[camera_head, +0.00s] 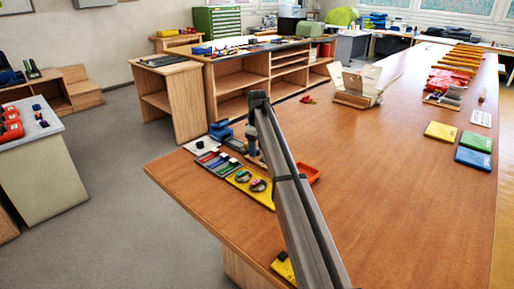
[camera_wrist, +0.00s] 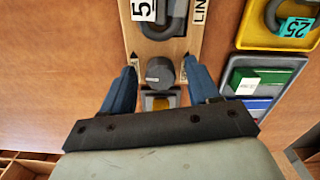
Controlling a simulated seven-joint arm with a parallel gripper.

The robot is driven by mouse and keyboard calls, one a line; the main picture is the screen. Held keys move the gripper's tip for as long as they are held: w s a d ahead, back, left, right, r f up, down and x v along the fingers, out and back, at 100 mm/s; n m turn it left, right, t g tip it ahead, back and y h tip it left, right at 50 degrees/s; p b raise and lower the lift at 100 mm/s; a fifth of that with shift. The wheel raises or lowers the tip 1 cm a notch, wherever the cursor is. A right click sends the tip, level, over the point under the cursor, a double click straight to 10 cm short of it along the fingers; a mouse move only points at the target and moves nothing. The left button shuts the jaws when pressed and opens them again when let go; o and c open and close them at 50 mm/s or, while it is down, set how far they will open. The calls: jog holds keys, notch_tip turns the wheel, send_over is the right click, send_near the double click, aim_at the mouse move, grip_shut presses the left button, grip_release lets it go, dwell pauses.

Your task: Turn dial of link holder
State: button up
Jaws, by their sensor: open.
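The link holder (camera_wrist: 183,47) is a wooden board in the wrist view, with a white "5" tag, partly cut-off "LIN" lettering and a dark link at its top. Its dial (camera_wrist: 158,73) is a round dark grey knob with a pale mark, near the board's lower end. My gripper (camera_wrist: 163,70) has two blue fingers, one on each side of the dial. The jaws are open, with a visible gap between the dial and each finger. In the head view my arm hides most of the holder.
A yellow tray (camera_wrist: 243,40) with a link tagged 25 and a grey tray (camera_wrist: 238,112) with green and blue blocks lie to the right in the wrist view. A red-orange tray (camera_head: 309,173) is beside my arm.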

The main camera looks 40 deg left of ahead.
jog(key=c, duration=1)
jog(key=shift+c, duration=0.2)
jog(key=shift+m, duration=0.3)
